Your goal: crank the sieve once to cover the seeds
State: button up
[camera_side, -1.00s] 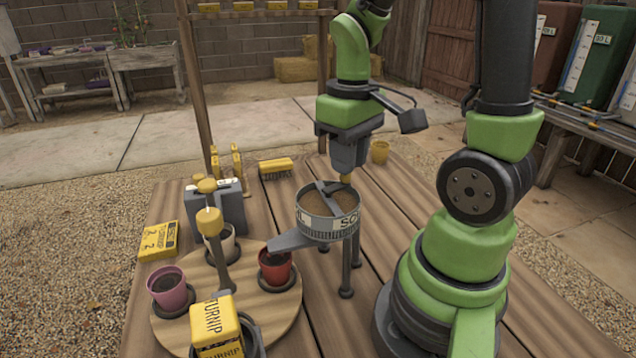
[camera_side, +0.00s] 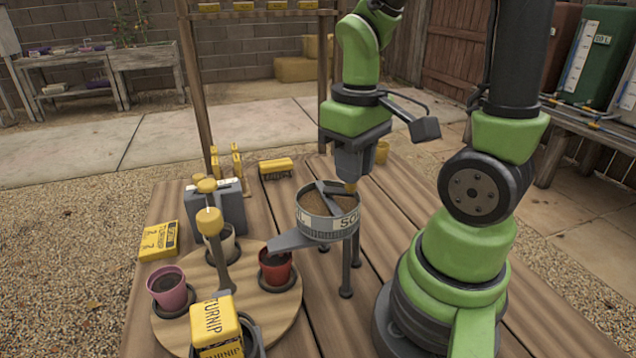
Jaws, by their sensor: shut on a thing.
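The sieve (camera_side: 326,228) is a round grey drum on legs, marked with a pale band of lettering and filled with brown soil. Grey crank bars cross its top. My gripper (camera_side: 351,182) points down at the drum's far right rim, shut on the yellow crank knob (camera_side: 351,188), which is mostly hidden by the jaws. The sieve's spout (camera_side: 290,241) slopes left above the red pot (camera_side: 276,268). The red pot holds dark soil; I cannot make out seeds in it.
The round wooden turntable (camera_side: 270,305) also carries a pink pot (camera_side: 168,289), a cream pot (camera_side: 222,246) and a yellow turnip packet (camera_side: 217,320) at the front. A yellow brush (camera_side: 276,166) lies behind the sieve. Bare planks lie right of the sieve.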

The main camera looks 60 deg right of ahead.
jog(key=shift+s+a, duration=0.1)
jog(key=shift+a, duration=0.05)
jog(key=shift+a, duration=0.65)
jog(key=shift+w+a, duration=0.25)
jog(key=shift+a, duration=0.3)
jog(key=shift+w+a, duration=0.1)
